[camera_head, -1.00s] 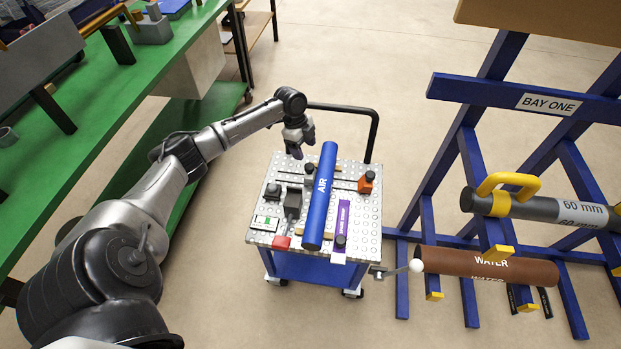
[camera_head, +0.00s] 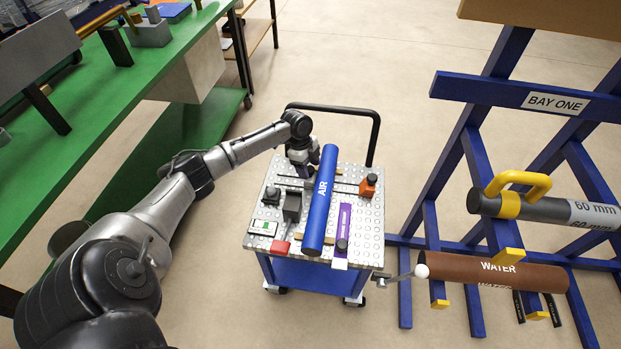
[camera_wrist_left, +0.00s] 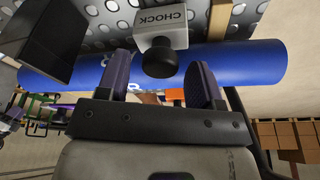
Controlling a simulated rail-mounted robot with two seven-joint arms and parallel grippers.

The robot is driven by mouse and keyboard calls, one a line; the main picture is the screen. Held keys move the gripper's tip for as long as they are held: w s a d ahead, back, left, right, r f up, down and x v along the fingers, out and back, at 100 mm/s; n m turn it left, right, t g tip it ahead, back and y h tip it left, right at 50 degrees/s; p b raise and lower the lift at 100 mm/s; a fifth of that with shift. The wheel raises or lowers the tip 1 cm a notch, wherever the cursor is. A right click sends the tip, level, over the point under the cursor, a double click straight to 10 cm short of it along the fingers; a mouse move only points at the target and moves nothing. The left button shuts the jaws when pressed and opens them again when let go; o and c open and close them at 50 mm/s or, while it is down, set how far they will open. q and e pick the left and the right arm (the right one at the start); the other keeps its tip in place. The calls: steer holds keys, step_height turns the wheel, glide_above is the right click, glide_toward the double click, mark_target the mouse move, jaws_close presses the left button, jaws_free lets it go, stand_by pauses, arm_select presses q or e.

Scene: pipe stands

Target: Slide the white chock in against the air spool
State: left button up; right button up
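The blue air spool (camera_head: 319,205) lies lengthwise on the perforated top of the cart (camera_head: 371,222). The white chock (camera_wrist_left: 163,28), lettered CHOCK and topped by a round black knob (camera_wrist_left: 160,62), shows in the left wrist view. In the head view it is mostly hidden under my left gripper (camera_head: 303,170), left of the spool's far half. My left gripper is open, pointing down at the chock. In the left wrist view its two purple fingers (camera_wrist_left: 160,82) stand either side of the knob, with gaps. I cannot tell whether the chock touches the spool. My right gripper is not in view.
An orange block (camera_head: 368,187) and a purple strip (camera_head: 343,222) lie right. A blue rack (camera_head: 470,170) stands right, a green bench (camera_head: 110,110) left.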

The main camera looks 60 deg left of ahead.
arm_select(q)
steer(key=c, duration=0.5)
steer(key=shift+c, duration=0.2)
steer(key=shift+w+d+r+p, duration=0.1)
steer(key=shift+w+d+p, duration=0.1)
steer(key=shift+p, duration=0.2)
steer(key=o, duration=0.6)
steer(key=shift+o, duration=0.2)
